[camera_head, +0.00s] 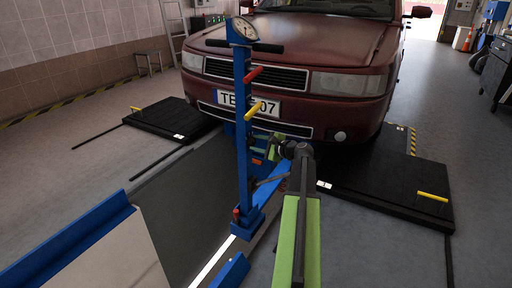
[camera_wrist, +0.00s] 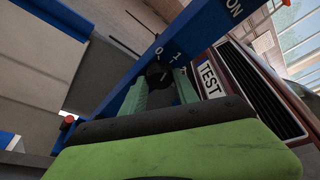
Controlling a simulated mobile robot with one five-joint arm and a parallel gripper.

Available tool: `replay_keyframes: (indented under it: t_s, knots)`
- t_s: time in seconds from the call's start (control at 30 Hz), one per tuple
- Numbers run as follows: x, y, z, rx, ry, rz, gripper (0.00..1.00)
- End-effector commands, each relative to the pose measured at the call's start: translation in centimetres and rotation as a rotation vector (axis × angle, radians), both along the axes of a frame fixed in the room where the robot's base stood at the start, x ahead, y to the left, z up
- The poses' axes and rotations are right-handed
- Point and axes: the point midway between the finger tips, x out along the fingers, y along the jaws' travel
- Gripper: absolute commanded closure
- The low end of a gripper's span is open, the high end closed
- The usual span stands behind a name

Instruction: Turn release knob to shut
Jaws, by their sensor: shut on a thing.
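The blue jack column (camera_head: 242,120) stands upright in front of the red car, with a round gauge at its top. In the wrist view, a dark round knob (camera_wrist: 158,74) sits on the blue panel beside white marks that look like 0 and 1. My gripper (camera_wrist: 168,84) has its green fingers on either side of the knob and is shut on it. In the head view, my gripper (camera_head: 262,149) is beside the column at about mid-height, and the knob cannot be made out there. The fingers partly cover the knob, so its exact pointing is hard to tell.
A red-tipped lever (camera_head: 253,75) and a yellow-tipped lever (camera_head: 254,112) stick out from the column above my gripper. A red knob (camera_head: 236,213) is low on it. The red car (camera_head: 300,60) is close behind. Black plates (camera_head: 385,180) lie either side of the pit.

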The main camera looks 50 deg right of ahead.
Motion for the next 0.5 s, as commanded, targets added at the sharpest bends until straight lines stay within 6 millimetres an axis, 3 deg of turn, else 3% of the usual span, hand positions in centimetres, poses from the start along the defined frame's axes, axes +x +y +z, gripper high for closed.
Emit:
replay_keyframes:
  t_s: [0.5]
  knots:
    - [-0.06,0.33,-0.66,-0.386,-0.092,0.003,1.0]
